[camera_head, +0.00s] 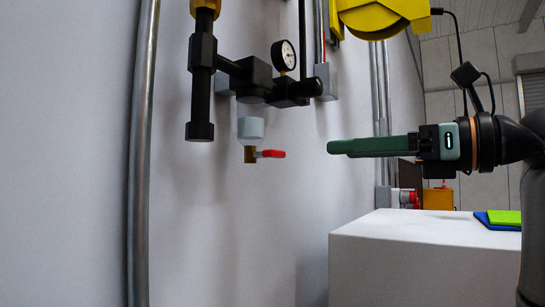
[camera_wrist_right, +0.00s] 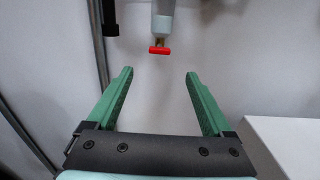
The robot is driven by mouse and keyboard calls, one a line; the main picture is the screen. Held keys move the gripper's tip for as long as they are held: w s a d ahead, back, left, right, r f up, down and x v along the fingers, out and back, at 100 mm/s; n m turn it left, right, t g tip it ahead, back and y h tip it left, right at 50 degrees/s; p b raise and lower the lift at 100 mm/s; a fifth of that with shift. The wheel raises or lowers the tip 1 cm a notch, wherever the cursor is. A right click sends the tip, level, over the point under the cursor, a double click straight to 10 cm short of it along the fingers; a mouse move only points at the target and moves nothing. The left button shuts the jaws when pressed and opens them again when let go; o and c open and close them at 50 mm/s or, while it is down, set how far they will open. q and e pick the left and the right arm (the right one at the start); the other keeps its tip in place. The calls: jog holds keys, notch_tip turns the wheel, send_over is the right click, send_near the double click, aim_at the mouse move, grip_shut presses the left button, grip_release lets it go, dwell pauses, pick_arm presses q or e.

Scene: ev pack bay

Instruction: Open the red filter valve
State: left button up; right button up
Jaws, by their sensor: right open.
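The red filter valve handle (camera_head: 270,154) sits on a small brass fitting (camera_head: 249,155) under a pale grey filter bowl (camera_head: 251,129) on the wall piping. The handle points to the right in the head view. In the right wrist view the red handle (camera_wrist_right: 160,50) shows end-on or crosswise beyond the fingertips, centred between them. My right gripper (camera_head: 332,147) comes in from the right, level, with its green fingers a short gap to the right of the handle. In the right wrist view the fingers (camera_wrist_right: 160,74) are spread and nothing is between them. My left gripper is not in view.
Black piping (camera_head: 252,80) with a round gauge (camera_head: 284,55) hangs above the valve. A vertical metal conduit (camera_head: 141,150) runs down the wall at left. A white box-like surface (camera_head: 420,262) stands below my right arm. The wall below the valve is clear.

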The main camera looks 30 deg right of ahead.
aim_at(280, 153)
jog(key=p+x, duration=0.2)
jog(key=x, duration=1)
jog(key=shift+c, duration=0.2)
grip_shut()
